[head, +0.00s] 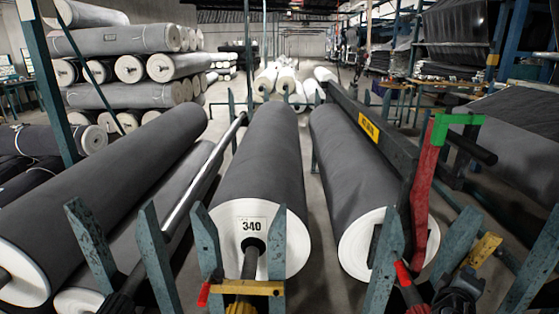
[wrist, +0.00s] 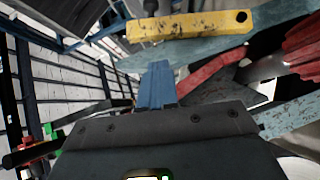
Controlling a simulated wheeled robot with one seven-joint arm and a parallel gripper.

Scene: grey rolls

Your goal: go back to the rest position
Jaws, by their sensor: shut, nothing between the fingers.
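My gripper (wrist: 157,86) shows in the wrist view with its blue fingers together and nothing between them. In the wrist view the fingertips point towards a yellow plate (wrist: 190,25) on worn teal metal. In the head view, a dark part at the lower right, below a yellow plate (head: 485,249), seems to be my gripper (head: 464,276); its fingers are hard to make out there. A red lever (head: 424,190) with a green end (head: 455,125) stands left of and above it. Red metal (wrist: 210,75) also shows right of the fingers in the wrist view.
Grey rolls lie in front: one marked 340 (head: 260,150) in the middle, one at left (head: 100,190), one at right (head: 355,150). Teal posts (head: 385,262) stand up between them and near my gripper. More rolls (head: 120,40) are stacked at the back left.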

